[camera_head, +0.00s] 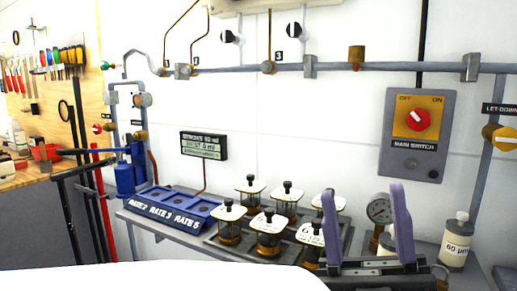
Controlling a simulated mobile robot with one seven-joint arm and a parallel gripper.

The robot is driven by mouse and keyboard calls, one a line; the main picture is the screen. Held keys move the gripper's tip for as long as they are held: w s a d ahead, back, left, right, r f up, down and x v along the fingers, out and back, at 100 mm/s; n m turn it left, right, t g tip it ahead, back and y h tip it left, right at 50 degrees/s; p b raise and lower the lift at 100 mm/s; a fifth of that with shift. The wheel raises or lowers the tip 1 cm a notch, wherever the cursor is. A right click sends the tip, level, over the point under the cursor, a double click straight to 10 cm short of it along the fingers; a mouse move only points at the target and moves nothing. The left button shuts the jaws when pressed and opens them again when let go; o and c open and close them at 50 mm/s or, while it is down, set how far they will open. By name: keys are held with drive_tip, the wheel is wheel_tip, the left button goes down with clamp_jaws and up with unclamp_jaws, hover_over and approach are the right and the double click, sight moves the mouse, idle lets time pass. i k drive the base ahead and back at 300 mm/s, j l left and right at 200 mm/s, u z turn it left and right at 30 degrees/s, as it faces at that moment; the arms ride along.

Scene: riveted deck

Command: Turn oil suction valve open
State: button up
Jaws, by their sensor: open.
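No valve in view carries a label I can read as oil suction. A small red-handled valve (97,128) sits on the pipework at the left, by the wooden tool board. A yellow valve handle (505,138) is at the right edge under a label that reads "LET-DOWN". My gripper (363,192) is at the lower right, its two purple fingers upright and wide apart. It is empty and apart from all these valves, in front of the bench.
Several glass jars with square white lids (268,222) stand on the bench, left of my gripper. A pressure gauge (380,209) shows between the fingers. A white bottle (456,243) stands at right. A main switch box (416,136) hangs on the wall.

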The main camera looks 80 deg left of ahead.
sight(98, 128)
drive_tip(key=u, duration=2.75)
